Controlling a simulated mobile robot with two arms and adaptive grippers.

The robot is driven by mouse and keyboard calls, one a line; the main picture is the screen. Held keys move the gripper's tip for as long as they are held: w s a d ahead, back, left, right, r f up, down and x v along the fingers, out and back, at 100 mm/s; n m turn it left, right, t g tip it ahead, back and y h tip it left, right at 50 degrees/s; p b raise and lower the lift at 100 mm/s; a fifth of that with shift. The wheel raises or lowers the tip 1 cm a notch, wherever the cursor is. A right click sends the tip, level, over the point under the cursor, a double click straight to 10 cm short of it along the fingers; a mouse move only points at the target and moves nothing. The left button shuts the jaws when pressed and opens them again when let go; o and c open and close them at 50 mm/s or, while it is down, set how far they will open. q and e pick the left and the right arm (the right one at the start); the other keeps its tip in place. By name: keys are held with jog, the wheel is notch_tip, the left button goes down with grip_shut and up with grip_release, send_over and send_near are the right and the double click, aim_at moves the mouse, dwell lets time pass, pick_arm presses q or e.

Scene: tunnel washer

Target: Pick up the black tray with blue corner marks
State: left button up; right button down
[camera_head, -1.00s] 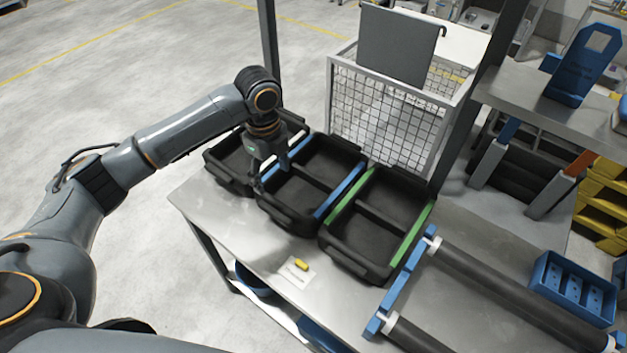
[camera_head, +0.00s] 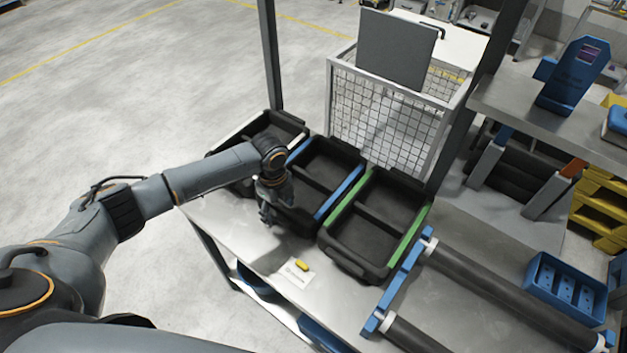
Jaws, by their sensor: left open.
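The black tray with blue marks (camera_head: 340,194) is the middle one of three trays on the grey metal table. It has a blue strip along its right edge and another blue mark at its far left. A divider runs across its inside, and the tray looks empty. My left gripper (camera_head: 268,214) is open and points down at the tray's near left end. My left wrist and forearm hide that corner, and I cannot tell whether the fingers touch the tray. My right gripper is out of view.
A black tray with green edges (camera_head: 408,235) stands close on the right, and another black tray (camera_head: 283,122) on the left, partly behind my arm. A yellow piece on a white card (camera_head: 297,272) lies in front. A wire cage (camera_head: 385,120) stands behind; rollers (camera_head: 500,295) lie at right.

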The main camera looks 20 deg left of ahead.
pick_arm(q)
jog(key=shift+f, duration=0.25)
grip_shut()
jog(key=shift+r, duration=0.1)
